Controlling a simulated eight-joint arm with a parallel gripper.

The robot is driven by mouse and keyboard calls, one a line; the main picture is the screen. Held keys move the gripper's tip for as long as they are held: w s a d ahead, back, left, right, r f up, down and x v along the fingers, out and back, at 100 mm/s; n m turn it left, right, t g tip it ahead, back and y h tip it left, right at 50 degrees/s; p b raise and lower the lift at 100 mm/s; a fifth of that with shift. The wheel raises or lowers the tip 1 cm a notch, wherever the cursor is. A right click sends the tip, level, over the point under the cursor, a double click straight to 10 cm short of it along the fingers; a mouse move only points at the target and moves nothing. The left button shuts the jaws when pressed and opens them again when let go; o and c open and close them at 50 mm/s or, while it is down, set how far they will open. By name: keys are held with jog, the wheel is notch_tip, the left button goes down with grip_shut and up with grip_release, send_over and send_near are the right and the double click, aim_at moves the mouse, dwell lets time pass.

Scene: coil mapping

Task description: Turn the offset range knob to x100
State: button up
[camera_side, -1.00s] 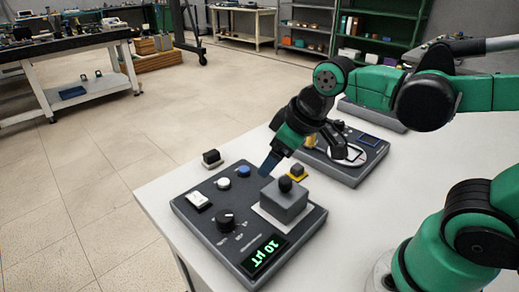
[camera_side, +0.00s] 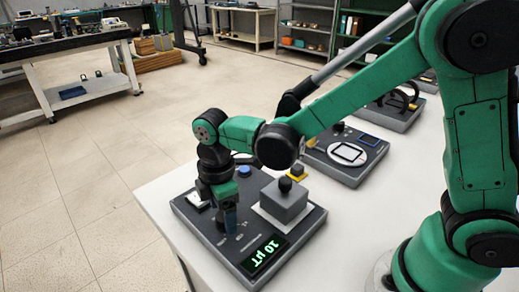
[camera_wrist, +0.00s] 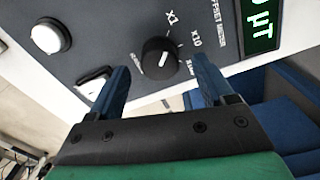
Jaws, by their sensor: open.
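The offset range knob (camera_wrist: 160,57) is a black round knob on the grey instrument panel (camera_wrist: 105,25), with x1 and x10 printed beside it; a further label is partly hidden by a finger. Its white pointer line shows on its face, but I cannot tell for sure which mark it points to. My gripper (camera_wrist: 160,82) is open, its two blue fingers just short of the knob and on either side of it in the wrist view. In the side view my gripper (camera_side: 228,230) points down over the panel and hides the knob. The green display (camera_side: 263,253) reads 10 µT.
A grey block with a black knob (camera_side: 284,203) stands right of my gripper. Another instrument (camera_side: 347,153) lies behind.

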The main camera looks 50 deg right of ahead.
jog(key=shift+f, duration=0.6)
grip_shut()
